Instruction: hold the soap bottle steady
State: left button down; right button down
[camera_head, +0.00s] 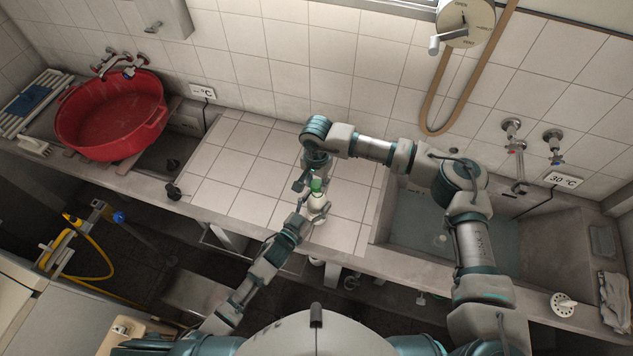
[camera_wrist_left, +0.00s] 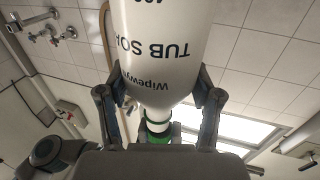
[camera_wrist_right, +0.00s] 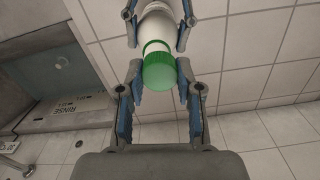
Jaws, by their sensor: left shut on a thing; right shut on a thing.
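The soap bottle (camera_head: 318,203) is white with a green cap (camera_head: 316,185) and is held over the tiled counter between my two grippers. In the left wrist view the bottle (camera_wrist_left: 165,45) shows its "TUB SOAP" lettering upside down. My left gripper (camera_head: 312,211) comes from the lower left and is shut around the bottle's body. My right gripper (camera_head: 308,183) comes from above. In the right wrist view my right gripper (camera_wrist_right: 159,75) has its fingers on both sides of the green cap (camera_wrist_right: 158,72), shut on it. Whether the bottle's base touches the tiles cannot be told.
The white tiled counter (camera_head: 245,170) is otherwise clear. A red tub (camera_head: 112,115) stands at the left. A sink basin (camera_head: 425,215) is at the right, under my right arm. A hose (camera_head: 441,90) hangs on the back wall. A white drain strainer (camera_head: 563,304) lies at the right edge.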

aim_at(317, 183)
jog(key=shift+d, duration=0.1)
pick_arm(q)
jog(key=shift+a, duration=0.1)
pick_arm(e)
jog(key=shift+r, duration=1.95)
pick_arm(q)
jog(key=shift+c, duration=0.6)
grip_release()
jog(key=shift+w, duration=0.1)
